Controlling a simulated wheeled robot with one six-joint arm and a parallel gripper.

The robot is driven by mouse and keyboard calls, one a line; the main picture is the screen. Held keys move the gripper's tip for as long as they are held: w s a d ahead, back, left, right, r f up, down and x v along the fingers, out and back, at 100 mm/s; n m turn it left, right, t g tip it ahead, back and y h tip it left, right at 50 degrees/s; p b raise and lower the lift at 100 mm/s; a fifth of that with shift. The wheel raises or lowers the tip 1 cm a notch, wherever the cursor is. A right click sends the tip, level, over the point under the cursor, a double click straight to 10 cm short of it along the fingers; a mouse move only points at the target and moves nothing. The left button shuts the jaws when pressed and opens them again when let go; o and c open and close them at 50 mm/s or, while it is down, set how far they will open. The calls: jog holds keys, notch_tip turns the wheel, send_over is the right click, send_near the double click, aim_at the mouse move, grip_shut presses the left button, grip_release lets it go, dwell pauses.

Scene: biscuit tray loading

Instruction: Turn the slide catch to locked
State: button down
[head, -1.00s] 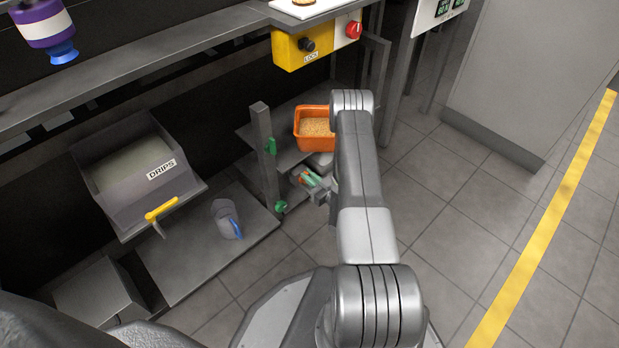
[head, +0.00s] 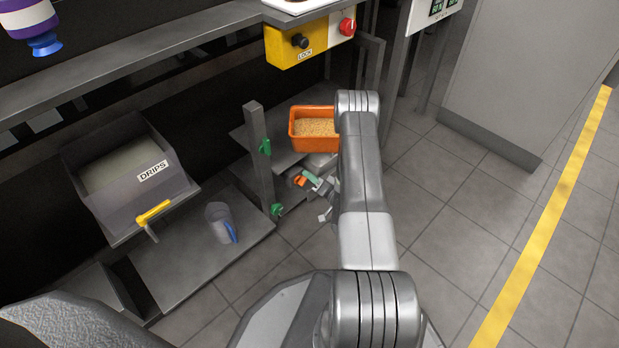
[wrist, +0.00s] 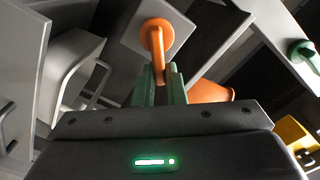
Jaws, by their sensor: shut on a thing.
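The slide catch appears as an orange lever (wrist: 157,38) with a round head on a square grey plate (wrist: 134,32) in the wrist view. Its lower end sits between the two green fingertips of my gripper (wrist: 160,80), which is shut on it. In the head view the orange catch (head: 300,181) shows small, low beside the shelf, with my gripper (head: 312,179) at it. My arm hides part of the area to its right. I cannot read any locked mark on the plate.
An orange bin of grain (head: 315,140) stands on the shelf just above. A post with green handles (head: 264,147) is to the left. A DRIPS tray (head: 118,205) and a jug (head: 218,222) are farther left. A yellow LOCK box (head: 287,50) hangs above. Floor at right is clear.

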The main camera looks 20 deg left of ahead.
jog(key=shift+w+d+f+m, duration=0.1)
jog(key=shift+f+m, duration=0.25)
jog(key=shift+m, duration=0.9)
jog(key=shift+w+d+f+m, duration=0.15)
jog(key=shift+f+m, duration=0.25)
jog(key=shift+m, duration=0.9)
jog(key=shift+w+a+f+m, duration=0.1)
jog(key=shift+f+m, duration=0.25)
jog(key=shift+m, duration=0.9)
jog(key=c, duration=1.5)
grip_release()
jog(key=shift+d, duration=0.1)
jog(key=p+v, duration=0.4)
jog(key=v, duration=0.9)
jog(key=shift+s+d+f, duration=0.1)
jog(key=shift+s+d, duration=0.15)
jog(key=shift+d, duration=0.05)
